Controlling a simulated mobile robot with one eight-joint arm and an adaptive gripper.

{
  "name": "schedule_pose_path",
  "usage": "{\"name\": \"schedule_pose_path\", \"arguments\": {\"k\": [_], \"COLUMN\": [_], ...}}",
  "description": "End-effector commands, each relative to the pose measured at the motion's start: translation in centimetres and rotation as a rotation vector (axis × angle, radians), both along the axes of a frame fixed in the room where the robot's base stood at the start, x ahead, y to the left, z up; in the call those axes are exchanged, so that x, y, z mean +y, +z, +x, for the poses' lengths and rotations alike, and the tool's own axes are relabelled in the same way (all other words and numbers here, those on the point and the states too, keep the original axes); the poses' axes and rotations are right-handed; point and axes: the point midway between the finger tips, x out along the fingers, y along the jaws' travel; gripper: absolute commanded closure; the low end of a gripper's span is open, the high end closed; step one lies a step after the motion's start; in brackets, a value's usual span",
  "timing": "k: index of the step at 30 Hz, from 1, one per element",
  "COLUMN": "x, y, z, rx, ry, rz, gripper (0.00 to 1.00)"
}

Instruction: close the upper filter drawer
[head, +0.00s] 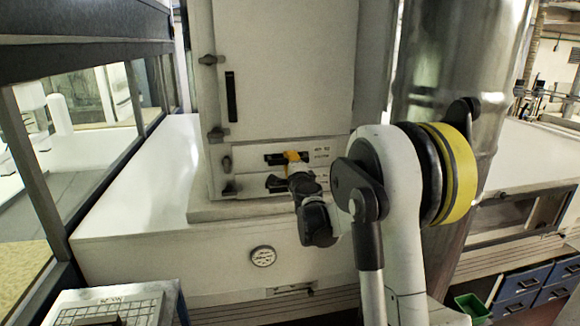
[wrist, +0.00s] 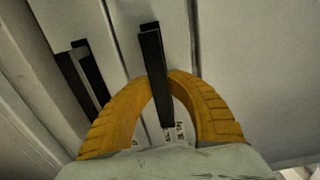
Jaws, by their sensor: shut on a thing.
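The upper filter drawer (head: 322,150) is a pale front low on the white cabinet, with a dark bar handle (head: 274,158). My gripper (head: 291,156), with yellow fingers, is at this handle. In the wrist view my gripper (wrist: 160,84) has its two ribbed fingers closed on a black bar handle (wrist: 150,45), one on each side. The lower drawer's dark handle (head: 275,183) shows just below; a second black handle also shows at left in the wrist view (wrist: 82,75). My arm hides the right part of the drawers. How far the upper drawer stands out is hard to tell.
The cabinet's tall door (head: 285,70) is above the drawers. A white bench with a round gauge (head: 263,256) lies below. A shiny metal duct (head: 435,70) stands right, behind my arm. A glazed enclosure (head: 75,110) is left, and a small table (head: 145,296) is at front left.

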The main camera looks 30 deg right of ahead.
Motion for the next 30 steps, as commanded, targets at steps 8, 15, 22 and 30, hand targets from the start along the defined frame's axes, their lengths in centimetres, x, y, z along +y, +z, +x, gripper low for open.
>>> {"name": "schedule_pose_path", "arguments": {"k": [8,15,22,30], "x": [0.0,0.0,0.7,2.4], "y": [0.0,0.0,0.1,0.1], "z": [-0.1,-0.1,-2.6,-8.4], "rx": [0.000,0.000,0.000,0.000], "ry": [0.000,0.000,0.000,0.000], "rz": [0.000,0.001,0.001,0.001], "gripper": [0.59,0.59,0.59,0.59]}}
